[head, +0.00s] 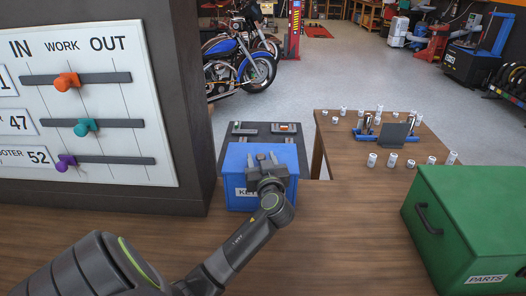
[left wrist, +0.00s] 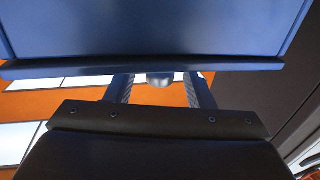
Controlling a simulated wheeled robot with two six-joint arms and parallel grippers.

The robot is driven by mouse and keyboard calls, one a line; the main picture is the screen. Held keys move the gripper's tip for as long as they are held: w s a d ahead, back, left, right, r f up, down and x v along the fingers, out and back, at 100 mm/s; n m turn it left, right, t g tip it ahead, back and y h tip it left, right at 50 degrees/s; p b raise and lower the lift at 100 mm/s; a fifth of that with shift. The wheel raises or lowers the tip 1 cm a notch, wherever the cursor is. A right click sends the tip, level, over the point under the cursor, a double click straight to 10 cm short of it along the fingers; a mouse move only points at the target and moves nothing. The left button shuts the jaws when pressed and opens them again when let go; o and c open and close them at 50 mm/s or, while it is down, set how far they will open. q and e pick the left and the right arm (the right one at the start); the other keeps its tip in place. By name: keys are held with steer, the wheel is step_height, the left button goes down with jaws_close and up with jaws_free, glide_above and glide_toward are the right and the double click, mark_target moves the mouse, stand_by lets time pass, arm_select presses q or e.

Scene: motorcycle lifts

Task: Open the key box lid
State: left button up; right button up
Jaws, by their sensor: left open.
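The blue key box (head: 236,163) stands on the wooden bench near the middle of the head view. Its lid looks shut. Its white label on the front is partly hidden by my left arm. My left gripper (head: 267,157) is at the box, its two fingers open and pointing away from me over the lid. In the left wrist view the blue lid (left wrist: 160,30) fills the top with its edge across the picture. The left gripper (left wrist: 160,92) has its fingers apart below that edge, with a grey rounded knob (left wrist: 160,79) between them. I cannot tell whether they touch it.
A green parts box (head: 470,225) with a dark handle stands at the right. A wooden table (head: 345,150) behind holds several small white cylinders. A dark board with the IN/WORK/OUT panel (head: 85,100) rises at the left. Bare bench lies between the two boxes.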

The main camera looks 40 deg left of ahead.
arm_select(q)
steer(key=shift+s+d+r, duration=0.1)
steer(key=shift+r, duration=0.05)
jaws_close()
steer(key=shift+r, duration=0.1)
stand_by(0.3)
